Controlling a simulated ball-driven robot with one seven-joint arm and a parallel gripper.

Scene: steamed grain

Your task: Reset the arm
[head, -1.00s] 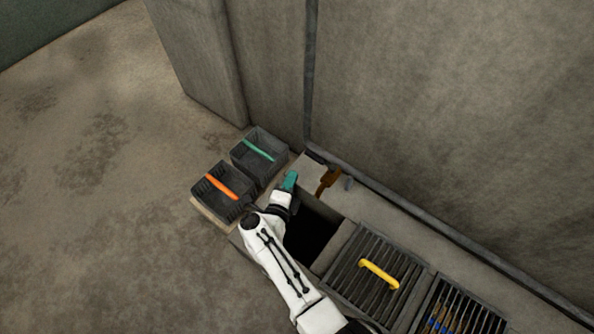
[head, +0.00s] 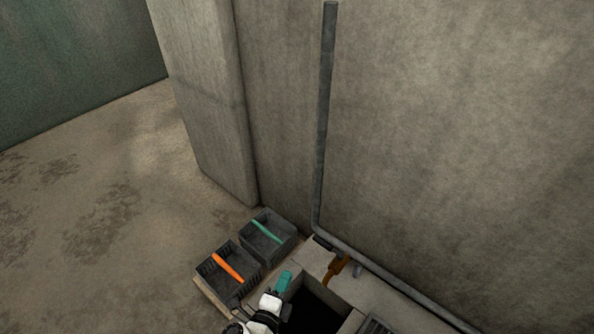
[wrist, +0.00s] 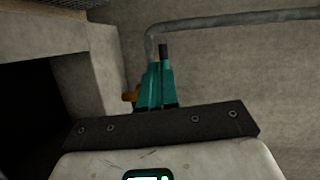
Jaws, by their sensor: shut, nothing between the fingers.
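My gripper (head: 284,281) shows at the bottom of the head view, with teal fingers and a white wrist. It is beside the dark open pit (head: 314,312), on the side toward the baskets. In the wrist view its teal fingers (wrist: 161,84) are closed together with nothing held between them. Most of my arm is cut off by the lower edge of the head view.
A dark basket with an orange handle (head: 228,267) and one with a teal handle (head: 266,231) stand left of the pit. A grey pipe (head: 323,120) runs down the wall. A brown fitting (head: 336,268) is near the ledge. A grate (head: 376,326) is partly visible. Open floor lies left.

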